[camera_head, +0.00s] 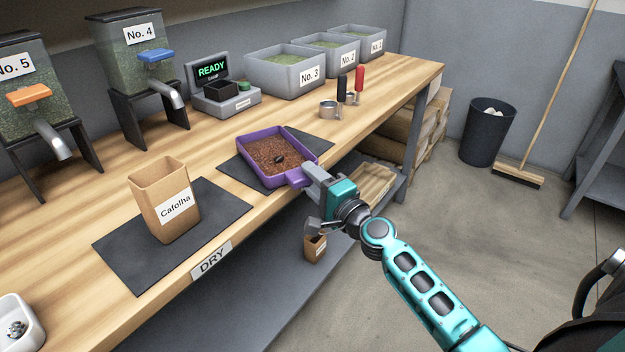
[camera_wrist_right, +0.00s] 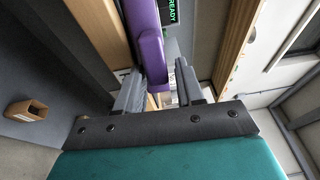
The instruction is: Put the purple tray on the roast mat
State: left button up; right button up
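The purple tray (camera_head: 296,146), full of brown granules with a small dark piece on top, is at the dark mat (camera_head: 317,141) on the right of the bench. Its base is hidden, so I cannot tell whether it touches the mat. No label of this mat shows. My right gripper (camera_head: 308,184) is at the tray's handle at the bench's front edge. In the right wrist view the handle (camera_wrist_right: 152,62) is between the fingers, with a narrow gap beside the right finger; the gripper looks open. My left gripper is out of view.
Another dark mat (camera_head: 122,247), above a "DRY" label (camera_head: 211,260), bears a brown "Cafolha" bag (camera_head: 163,202). A scale (camera_head: 226,100), red- and black-handled tools (camera_head: 342,90) and grey bins (camera_head: 286,76) stand farther back. A white dish (camera_head: 32,318) is at lower left.

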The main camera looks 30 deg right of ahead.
jog(key=shift+o, duration=1.2)
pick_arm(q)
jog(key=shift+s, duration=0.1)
pick_arm(e)
jog(key=shift+r, duration=0.1)
jog(key=shift+s+d+b, duration=0.55)
jog(key=shift+s+b, duration=1)
jog(key=shift+s, duration=4.4)
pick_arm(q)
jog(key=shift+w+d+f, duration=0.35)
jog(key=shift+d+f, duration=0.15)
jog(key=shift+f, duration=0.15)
pick_arm(e)
jog(key=s+a+f+n+g, duration=0.3)
jog(key=s+a+f+n, duration=0.2)
jog(key=a+f+n, duration=0.3)
jog(key=s+a+f+n+g, duration=0.4)
jog(key=a+f+n, duration=0.4)
jog(key=f+n, duration=0.2)
jog(key=shift+s+a+f+n+g+y, duration=0.2)
jog(key=shift+s+f+n+g+y, duration=0.15)
jog(key=shift+s+n, duration=0.35)
jog(key=shift+w, duration=0.1)
